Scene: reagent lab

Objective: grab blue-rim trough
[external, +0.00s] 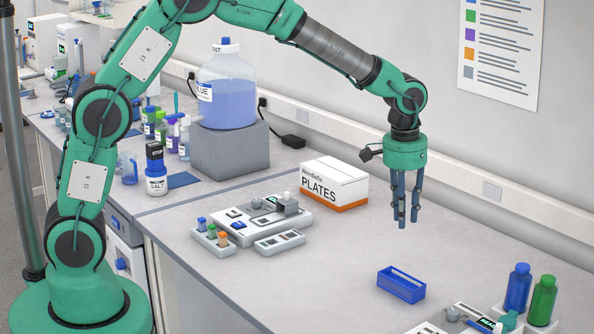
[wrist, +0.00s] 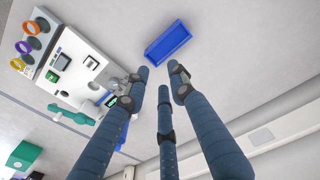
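The blue trough (external: 399,291), a small open rectangular box, sits on the bench top right of centre in the external view. It looks empty. In the wrist view the trough (wrist: 168,45) lies at the top centre, just beyond the fingertips, and is fully visible. My gripper (external: 405,220) hangs above the bench with its fingers pointing down, higher than the trough and behind it. In the wrist view its three blue-grey fingers (wrist: 162,78) are spread apart with nothing between them. The gripper is open and does not touch the trough.
A white PLATES box (external: 334,187) stands left of my gripper. A white device (external: 262,220) with small vials is farther left. A blue bottle (external: 517,287) and a green bottle (external: 542,300) stand right of the trough. Bare bench surrounds the trough; the wall runs behind.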

